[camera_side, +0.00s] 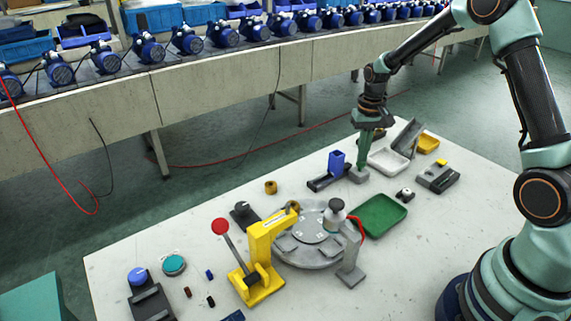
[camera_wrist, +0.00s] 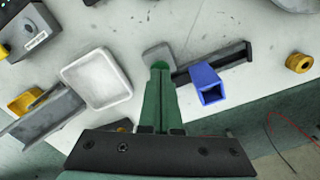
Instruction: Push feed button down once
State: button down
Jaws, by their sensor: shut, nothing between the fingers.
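My gripper (camera_side: 362,162) is shut and points straight down, with nothing between its green fingers. In the wrist view its fingertips (camera_wrist: 160,78) overlap a round green button (camera_wrist: 160,65). The button sits on a small grey block (camera_wrist: 158,51) at the near end of a black track; this appears to be the feed button. In the side view the fingertips are right at the grey block (camera_side: 358,176) and hide the button. I cannot tell whether they touch it or whether it is pressed. A blue upright chute (camera_side: 337,162) stands on the black track beside it.
A white tray (camera_side: 387,162), a tilted grey channel (camera_side: 407,138) and a yellow bin (camera_side: 428,143) lie to the right. A grey box with a yellow button (camera_side: 438,177) and a green tray (camera_side: 379,215) are nearer. A round turntable (camera_side: 310,258) and yellow lever press (camera_side: 262,255) stand in front.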

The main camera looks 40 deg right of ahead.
jog(key=shift+f, duration=1.1)
jog(key=shift+r, duration=0.1)
dwell(0.5)
jog(key=shift+r, duration=3.7)
jog(key=shift+a+r, duration=0.1)
jog(key=shift+r, duration=0.1)
jog(key=s+a+r+n+t, duration=0.5)
jog(key=s+a+r+n, duration=0.1)
jog(key=s+a+r, duration=0.7)
jog(key=shift+s+a+r+t, duration=0.15)
jog(key=shift+s+a+t, duration=0.15)
jog(key=shift+s, duration=0.5)
